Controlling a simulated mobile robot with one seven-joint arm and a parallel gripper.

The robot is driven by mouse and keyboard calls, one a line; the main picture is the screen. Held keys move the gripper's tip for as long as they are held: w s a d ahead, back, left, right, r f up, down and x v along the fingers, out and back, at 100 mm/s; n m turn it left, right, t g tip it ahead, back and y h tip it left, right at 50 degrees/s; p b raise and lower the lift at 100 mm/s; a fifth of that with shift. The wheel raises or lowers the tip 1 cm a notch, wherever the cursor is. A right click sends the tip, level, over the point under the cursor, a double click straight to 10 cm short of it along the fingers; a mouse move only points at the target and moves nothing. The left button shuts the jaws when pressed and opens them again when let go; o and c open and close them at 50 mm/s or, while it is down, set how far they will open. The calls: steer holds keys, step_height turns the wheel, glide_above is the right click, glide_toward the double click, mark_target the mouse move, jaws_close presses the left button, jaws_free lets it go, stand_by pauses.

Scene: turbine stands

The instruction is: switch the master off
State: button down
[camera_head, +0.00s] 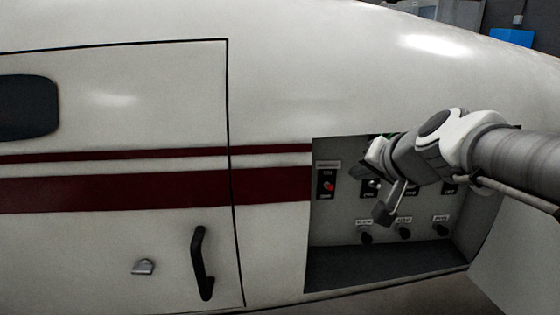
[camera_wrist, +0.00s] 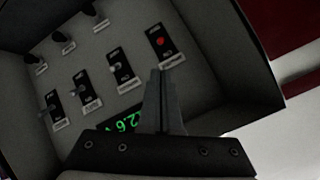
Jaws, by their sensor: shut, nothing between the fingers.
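The switch with the red lever (camera_head: 328,186) sits on a black plate at the left end of the switch row in the recessed panel. It also shows in the wrist view (camera_wrist: 160,42), just beyond my fingertips. Its label is too small to read, and I cannot tell its lever's position for sure. My gripper (camera_head: 372,158) is in front of the panel, to the right of and a little above the red switch. In the wrist view my gripper (camera_wrist: 160,76) has its fingers together and empty. In the head view a gap shows between it and the red switch.
Other black-plated switches (camera_wrist: 119,69) continue the row. Several dark knobs (camera_head: 403,231) line the bottom. A green display (camera_wrist: 122,123) is partly hidden by my fingers. The recess has side walls and a bottom ledge (camera_head: 390,270). A door handle (camera_head: 202,263) is to the left.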

mark_target(329, 187)
steer(key=b+x, duration=0.2)
steer(key=x, duration=0.8)
steer(key=shift+a, duration=0.1)
steer(key=shift+s+f+b, duration=0.1)
steer(key=shift+f+b, duration=0.1)
steer(key=shift+b, duration=0.6)
steer(key=shift+s+f+t+b, duration=0.3)
steer(key=shift+t+b, duration=0.5)
steer(key=shift+b, duration=2.8)
